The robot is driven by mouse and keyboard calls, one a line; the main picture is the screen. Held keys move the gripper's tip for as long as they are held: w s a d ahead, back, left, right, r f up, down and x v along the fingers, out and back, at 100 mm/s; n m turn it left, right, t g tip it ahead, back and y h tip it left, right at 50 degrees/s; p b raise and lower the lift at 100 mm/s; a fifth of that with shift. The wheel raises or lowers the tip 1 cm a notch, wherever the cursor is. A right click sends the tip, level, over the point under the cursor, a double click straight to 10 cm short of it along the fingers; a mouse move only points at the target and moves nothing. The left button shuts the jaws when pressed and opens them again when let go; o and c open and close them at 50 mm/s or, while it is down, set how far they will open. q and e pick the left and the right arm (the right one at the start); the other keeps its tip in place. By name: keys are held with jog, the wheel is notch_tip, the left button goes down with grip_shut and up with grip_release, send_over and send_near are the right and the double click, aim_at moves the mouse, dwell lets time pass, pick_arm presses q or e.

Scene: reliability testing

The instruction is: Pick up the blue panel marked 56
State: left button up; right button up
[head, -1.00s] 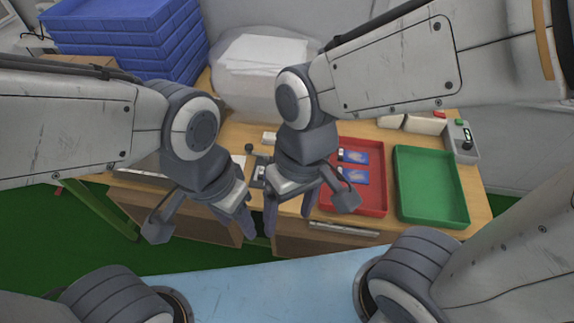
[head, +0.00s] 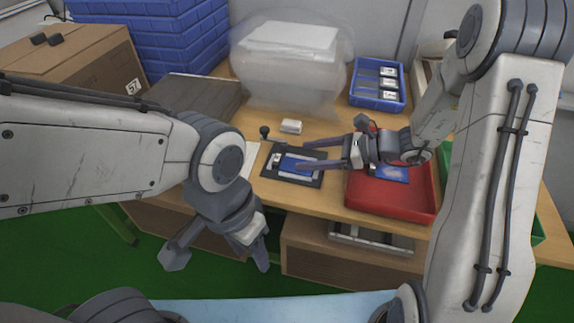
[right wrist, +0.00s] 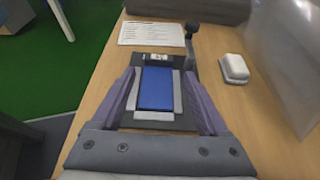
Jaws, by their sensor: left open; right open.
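A blue panel (head: 297,166) lies in a dark fixture (head: 270,172) on the wooden table. It also shows in the right wrist view (right wrist: 156,88), flat in a grey frame; no number is readable on it. My right gripper (head: 300,155) is open, its fingers reaching over the fixture. In the right wrist view, the fingers (right wrist: 160,98) appear on either side of the panel, not closed on it. My left gripper (head: 264,245) hangs near the table's front edge, open and empty. Another blue panel (head: 392,174) lies in the red tray (head: 385,200), partly hidden by my right arm.
A black-knobbed lever (head: 264,132) stands beside the fixture, with a small white block (head: 291,126) behind. A blue bin (head: 378,98), a plastic-wrapped stack (head: 290,75) and a cardboard box (head: 75,70) stand behind. A green tray (head: 540,225) is mostly hidden at right.

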aim_at(281, 158)
jog(key=shift+x, duration=3.15)
jog(key=shift+s+f, duration=0.1)
jog(key=shift+f, duration=0.05)
jog(key=c, duration=1.1)
